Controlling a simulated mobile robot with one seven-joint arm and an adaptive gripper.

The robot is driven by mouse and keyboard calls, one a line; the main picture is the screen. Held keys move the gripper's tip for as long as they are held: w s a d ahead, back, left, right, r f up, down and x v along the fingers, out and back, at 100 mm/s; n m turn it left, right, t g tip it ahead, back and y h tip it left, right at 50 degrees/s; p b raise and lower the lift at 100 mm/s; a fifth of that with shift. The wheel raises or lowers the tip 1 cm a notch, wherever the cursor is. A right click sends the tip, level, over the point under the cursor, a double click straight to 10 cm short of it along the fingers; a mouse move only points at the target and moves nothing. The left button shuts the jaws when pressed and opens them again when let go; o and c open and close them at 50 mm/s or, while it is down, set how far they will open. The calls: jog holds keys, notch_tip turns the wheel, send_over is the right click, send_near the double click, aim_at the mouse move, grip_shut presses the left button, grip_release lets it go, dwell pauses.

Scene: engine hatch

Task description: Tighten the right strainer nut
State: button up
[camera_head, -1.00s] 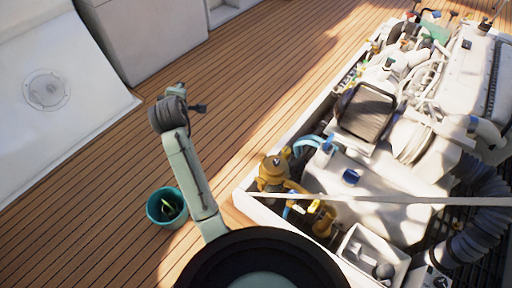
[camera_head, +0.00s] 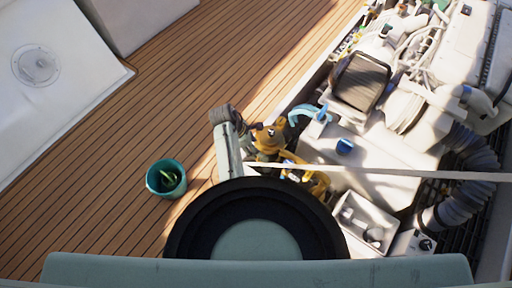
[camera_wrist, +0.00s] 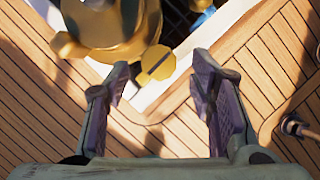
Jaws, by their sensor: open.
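A yellow-brass strainer (camera_head: 268,139) stands at the near left corner of the engine hatch. In the wrist view its rounded body (camera_wrist: 105,25) fills the top left. A small yellow knob with a dark slot (camera_wrist: 157,64) juts from it over the white hatch rim; I cannot tell whether this is the right strainer nut. My gripper (camera_wrist: 158,84) is open and empty. Its two fingers lie left and right of the knob in the picture, with the knob just beyond the tips and apparently not touched. In the head view my wrist is beside the strainer and the fingers are hidden.
The white hatch rim (camera_wrist: 185,68) runs beside the strainer. More yellow fittings (camera_head: 318,184) and a blue hose (camera_head: 302,113) lie close by in the hatch. A teal bucket (camera_head: 166,180) stands on the wooden deck (camera_head: 110,150), which is otherwise largely clear at left.

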jog(key=shift+x, duration=1.3)
jog(key=shift+c, duration=0.4)
jog(key=c, duration=1)
